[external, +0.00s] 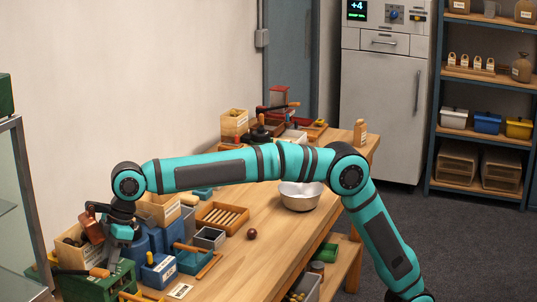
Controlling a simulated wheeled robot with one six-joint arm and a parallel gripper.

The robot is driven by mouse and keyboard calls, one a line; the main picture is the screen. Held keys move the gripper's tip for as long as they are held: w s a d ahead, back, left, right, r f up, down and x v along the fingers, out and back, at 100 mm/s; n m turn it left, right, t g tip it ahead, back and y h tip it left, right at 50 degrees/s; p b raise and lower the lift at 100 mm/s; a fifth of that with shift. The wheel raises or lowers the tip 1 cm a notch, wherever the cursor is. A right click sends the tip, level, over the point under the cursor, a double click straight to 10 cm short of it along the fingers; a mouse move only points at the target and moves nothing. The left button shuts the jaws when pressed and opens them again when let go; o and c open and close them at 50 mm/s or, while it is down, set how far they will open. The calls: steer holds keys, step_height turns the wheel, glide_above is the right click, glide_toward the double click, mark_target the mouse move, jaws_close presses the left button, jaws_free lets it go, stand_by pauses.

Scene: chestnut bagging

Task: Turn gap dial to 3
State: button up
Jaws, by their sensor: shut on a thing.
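My gripper (119,250) is at the far left end of the table, pointing down over a green machine (92,285). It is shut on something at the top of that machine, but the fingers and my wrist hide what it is. The green machine has an orange-brown handle (100,272) on its near side. I cannot make out a gap dial or its numbers from here. A copper-brown part (91,228) shows just left of my wrist.
Blue bins (193,260), a wooden tray of rods (222,217) and a grey box (209,238) crowd the space right of the gripper. A white bowl (300,196) and a brown ball (252,233) sit farther right, with bare table (270,262) nearby.

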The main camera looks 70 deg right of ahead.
stand_by(0.4)
steer(key=o, duration=1)
steer(key=shift+c, duration=0.2)
